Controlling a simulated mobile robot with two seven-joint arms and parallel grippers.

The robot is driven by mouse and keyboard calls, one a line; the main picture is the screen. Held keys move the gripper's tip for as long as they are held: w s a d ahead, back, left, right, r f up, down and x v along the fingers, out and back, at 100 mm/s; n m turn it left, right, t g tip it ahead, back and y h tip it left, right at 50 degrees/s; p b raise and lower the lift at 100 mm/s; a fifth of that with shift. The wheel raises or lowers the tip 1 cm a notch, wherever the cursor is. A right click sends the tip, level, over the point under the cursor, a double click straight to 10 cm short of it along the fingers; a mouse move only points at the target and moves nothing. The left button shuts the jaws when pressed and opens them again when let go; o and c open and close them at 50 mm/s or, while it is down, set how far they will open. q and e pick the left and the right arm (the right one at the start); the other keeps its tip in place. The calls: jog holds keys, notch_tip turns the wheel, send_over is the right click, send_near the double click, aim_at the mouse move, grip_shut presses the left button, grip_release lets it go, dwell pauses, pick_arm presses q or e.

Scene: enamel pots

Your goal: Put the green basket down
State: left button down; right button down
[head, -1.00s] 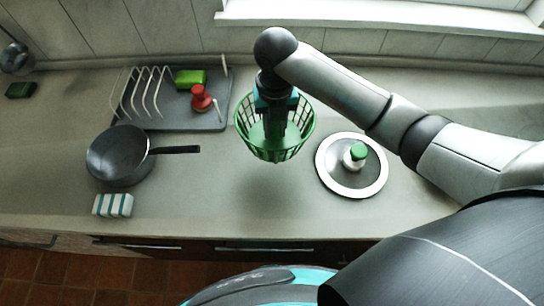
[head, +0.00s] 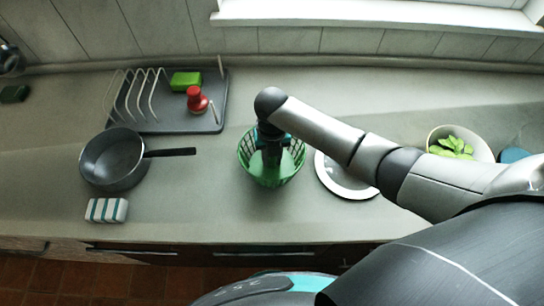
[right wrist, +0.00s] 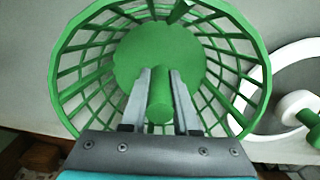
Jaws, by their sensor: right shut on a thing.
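The green basket (head: 291,168) is an openwork bowl with a solid round bottom and a central post. It is upright, at or just above the worktop; I cannot tell whether it touches. My right gripper (head: 271,160) reaches down into it. In the right wrist view, its two fingers (right wrist: 160,85) are shut on the basket's green post (right wrist: 160,100), with the bottom (right wrist: 135,55) beyond. My left gripper is not in view.
A white-rimmed round lid (head: 335,183) lies close right of the basket, partly behind my arm. A dark pan (head: 113,160) points its handle toward the basket from the left. A grey rack tray (head: 180,122), striped sponge (head: 106,210) and bowl of leaves (head: 437,135) stand farther off.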

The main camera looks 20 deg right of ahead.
jog(key=shift+f, duration=0.1)
jog(key=c, duration=0.7)
grip_release()
jog(key=shift+o, duration=0.2)
jog(key=shift+r, duration=0.25)
notch_tip(320, 180, up, 12)
jog(key=shift+f+p, duration=0.1)
jog(key=shift+p, duration=0.85)
